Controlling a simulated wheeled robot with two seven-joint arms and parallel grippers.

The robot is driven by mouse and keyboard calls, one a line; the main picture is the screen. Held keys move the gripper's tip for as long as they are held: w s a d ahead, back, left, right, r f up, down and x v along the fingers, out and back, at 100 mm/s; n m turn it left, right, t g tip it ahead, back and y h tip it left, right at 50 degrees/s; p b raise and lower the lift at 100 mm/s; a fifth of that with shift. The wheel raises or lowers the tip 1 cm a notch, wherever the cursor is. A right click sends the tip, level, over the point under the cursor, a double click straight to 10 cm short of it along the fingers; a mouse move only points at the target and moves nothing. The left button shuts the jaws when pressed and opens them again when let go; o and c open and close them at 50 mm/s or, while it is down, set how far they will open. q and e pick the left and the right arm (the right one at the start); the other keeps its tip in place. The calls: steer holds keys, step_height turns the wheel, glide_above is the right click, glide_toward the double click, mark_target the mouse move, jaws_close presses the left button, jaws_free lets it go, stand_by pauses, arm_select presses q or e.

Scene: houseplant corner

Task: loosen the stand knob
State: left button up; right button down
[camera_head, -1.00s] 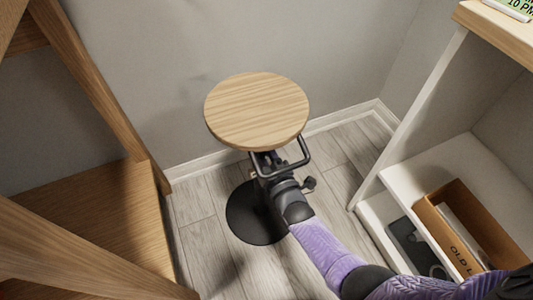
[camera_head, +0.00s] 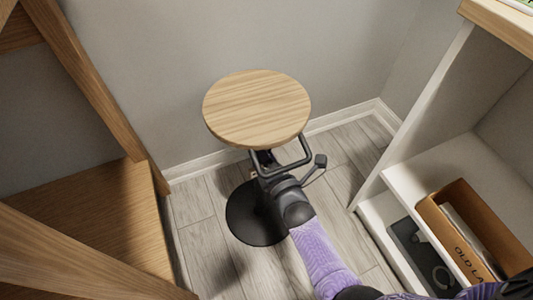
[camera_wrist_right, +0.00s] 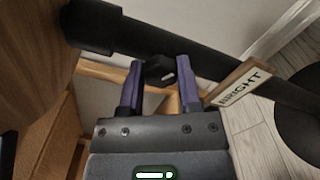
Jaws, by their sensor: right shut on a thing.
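The stand has a round wooden top (camera_head: 257,108), a black pole (camera_wrist_right: 205,55) and a round black base (camera_head: 248,222) on the floor. The stand knob (camera_wrist_right: 158,70) is a small black piece at the side of the pole in the right wrist view. My right gripper (camera_wrist_right: 157,74) has its purple fingers on either side of the knob and is shut on it. In the head view, the right gripper (camera_head: 264,163) reaches in beneath the top's near edge; the top and my wrist hide the knob there. My left gripper is not in view.
A wooden tag reading "BRIGHT" (camera_wrist_right: 241,83) is by the pole, close right of the fingers. Wooden furniture (camera_head: 95,220) stands at left. A white shelf (camera_head: 440,160) with a cardboard box (camera_head: 434,217) stands at right. Wall lies close behind.

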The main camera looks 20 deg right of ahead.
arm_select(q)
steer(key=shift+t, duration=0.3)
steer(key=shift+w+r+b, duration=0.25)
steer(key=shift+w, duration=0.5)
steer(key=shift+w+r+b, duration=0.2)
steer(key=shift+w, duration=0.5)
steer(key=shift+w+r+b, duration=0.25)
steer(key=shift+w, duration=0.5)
arm_select(e)
steer(key=shift+n, duration=2.4)
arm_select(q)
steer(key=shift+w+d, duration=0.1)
arm_select(e)
steer(key=shift+c, duration=1.5)
jaws_free()
